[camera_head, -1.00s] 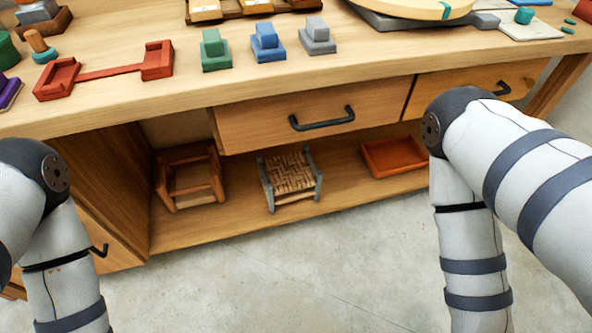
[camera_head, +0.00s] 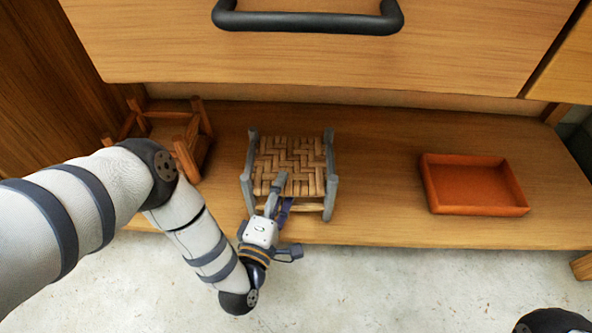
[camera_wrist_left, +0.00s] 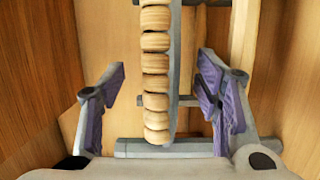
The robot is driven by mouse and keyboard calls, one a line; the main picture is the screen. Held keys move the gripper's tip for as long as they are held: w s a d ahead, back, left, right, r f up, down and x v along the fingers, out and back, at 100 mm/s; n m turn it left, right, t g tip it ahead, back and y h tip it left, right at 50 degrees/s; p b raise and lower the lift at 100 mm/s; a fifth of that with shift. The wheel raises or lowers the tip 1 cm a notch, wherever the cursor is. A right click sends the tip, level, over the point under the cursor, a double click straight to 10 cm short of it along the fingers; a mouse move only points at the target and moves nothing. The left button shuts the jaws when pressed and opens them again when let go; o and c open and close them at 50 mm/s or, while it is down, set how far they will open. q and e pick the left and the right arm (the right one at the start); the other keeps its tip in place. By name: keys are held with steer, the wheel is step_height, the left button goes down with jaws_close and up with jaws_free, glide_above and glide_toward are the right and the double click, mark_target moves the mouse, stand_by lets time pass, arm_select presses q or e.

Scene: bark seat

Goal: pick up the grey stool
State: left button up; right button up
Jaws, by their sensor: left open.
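The grey stool (camera_head: 262,168) stands upright on the low shelf, with grey posts and a woven tan seat. My left gripper (camera_head: 283,196) is at its front edge, one finger above the seat's front. In the left wrist view the open fingers (camera_wrist_left: 160,78) stand on either side of the stool's tan wrapped seat edge (camera_wrist_left: 155,68) and a grey rail beside it. Gaps show between both fingers and the edge. The lower finger is partly hidden in the head view. My right gripper is out of view.
A brown wooden stool frame (camera_head: 190,150) stands left on the shelf, behind my left arm. An orange tray (camera_head: 475,187) lies to the right, with clear shelf (camera_head: 380,190) between. A drawer with a black handle (camera_head: 308,22) overhangs the shelf.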

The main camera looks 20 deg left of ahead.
mark_target(291, 171)
arm_select(q)
steer(key=w+b, duration=0.2)
steer(key=w, duration=0.3)
steer(key=shift+w, duration=0.25)
steer(key=shift+w+r, duration=0.15)
steer(key=shift+w, duration=0.1)
jaws_close()
